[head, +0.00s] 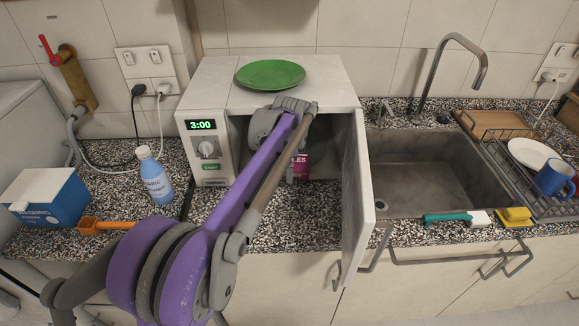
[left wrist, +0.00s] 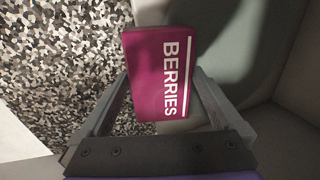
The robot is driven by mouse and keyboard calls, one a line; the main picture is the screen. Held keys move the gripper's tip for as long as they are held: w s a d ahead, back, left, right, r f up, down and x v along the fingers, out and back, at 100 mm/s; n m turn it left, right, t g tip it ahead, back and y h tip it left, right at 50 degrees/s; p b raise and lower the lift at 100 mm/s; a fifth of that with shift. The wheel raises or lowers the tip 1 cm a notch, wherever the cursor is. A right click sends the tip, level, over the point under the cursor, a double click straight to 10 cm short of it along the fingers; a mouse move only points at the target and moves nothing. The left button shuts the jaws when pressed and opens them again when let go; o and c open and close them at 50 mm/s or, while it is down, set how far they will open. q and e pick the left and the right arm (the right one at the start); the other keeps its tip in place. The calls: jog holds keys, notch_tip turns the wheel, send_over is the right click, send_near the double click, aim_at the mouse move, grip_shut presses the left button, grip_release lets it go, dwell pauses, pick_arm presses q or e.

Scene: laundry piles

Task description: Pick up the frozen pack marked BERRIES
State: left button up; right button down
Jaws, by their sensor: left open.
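The magenta pack marked BERRIES (left wrist: 160,75) fills the middle of the left wrist view, its white lettering running lengthwise. It is at the front of the open microwave (head: 352,190), near the speckled counter. In the head view a magenta pack (head: 301,166) shows behind my arm, its lettering partly cut off. My left gripper (left wrist: 160,78) is open, with one finger on each side of the pack. I cannot tell whether the fingers touch it. My right gripper is not in view.
The microwave door (head: 357,200) stands open toward the front, right of my arm. A green plate (head: 270,74) lies on top. A blue bottle (head: 155,178), blue-and-white box (head: 50,198) and orange-handled tool (head: 105,225) are left. The sink (head: 425,170) and dish rack (head: 515,170) are right.

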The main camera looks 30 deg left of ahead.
pick_arm(q)
jog(key=shift+w+f, duration=0.1)
jog(key=shift+f, duration=0.2)
jog(key=c, duration=1.4)
